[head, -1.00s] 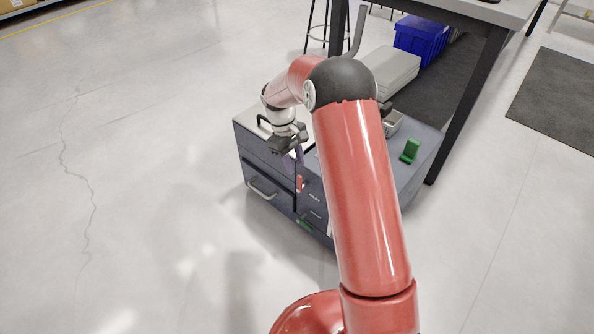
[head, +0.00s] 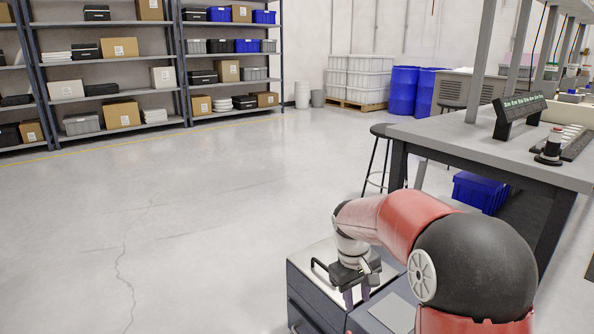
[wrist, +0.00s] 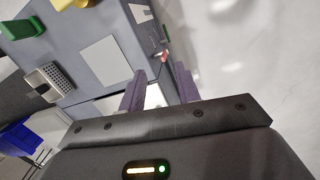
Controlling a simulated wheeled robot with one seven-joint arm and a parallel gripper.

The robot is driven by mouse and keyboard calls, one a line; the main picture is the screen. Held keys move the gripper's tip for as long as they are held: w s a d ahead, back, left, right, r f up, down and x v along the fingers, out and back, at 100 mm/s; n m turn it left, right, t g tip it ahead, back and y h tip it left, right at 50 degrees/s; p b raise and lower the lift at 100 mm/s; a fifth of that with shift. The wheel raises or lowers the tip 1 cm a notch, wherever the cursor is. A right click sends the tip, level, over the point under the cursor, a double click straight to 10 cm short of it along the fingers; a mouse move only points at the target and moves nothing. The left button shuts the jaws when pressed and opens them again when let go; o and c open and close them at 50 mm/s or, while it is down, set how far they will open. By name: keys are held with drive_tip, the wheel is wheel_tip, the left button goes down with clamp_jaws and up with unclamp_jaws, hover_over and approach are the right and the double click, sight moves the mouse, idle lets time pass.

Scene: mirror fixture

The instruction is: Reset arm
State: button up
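My gripper (head: 357,297) hangs over the grey cabinet (head: 303,296) at the bottom of the head view, beside a black handle. My red arm (head: 415,222) is bent, with its dark joint at the lower right. In the wrist view, the gripper's two purple fingers (wrist: 160,86) stand apart with nothing visible between them. The cabinet's top (wrist: 78,82) lies beyond them, with a pale flat panel (wrist: 101,62) on it. A small red piece (wrist: 164,57) shows by the cabinet's edge.
A workbench (head: 440,130) stands at the right, with a stool (head: 380,150) and a blue crate (head: 480,190). The wrist view shows a perforated container (wrist: 48,81) and a green object (wrist: 22,28) on the cabinet. Open floor (head: 180,210) lies at the left. Shelves (head: 110,60) stand far back.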

drive_tip(key=s+d+r+m+t, duration=0.1)
drive_tip(key=s+r+m+t, duration=0.15)
drive_tip(key=s+r, duration=0.8)
drive_tip(key=s+m+t+y, duration=0.1)
drive_tip(key=s+m+t, duration=0.1)
drive_tip(key=s, duration=1.2)
drive_tip(key=shift+s+f+m+t+y, duration=0.3)
drive_tip(key=shift+s+m+t, duration=0.05)
drive_tip(key=shift+t, duration=0.4)
drive_tip(key=shift+d, duration=0.1)
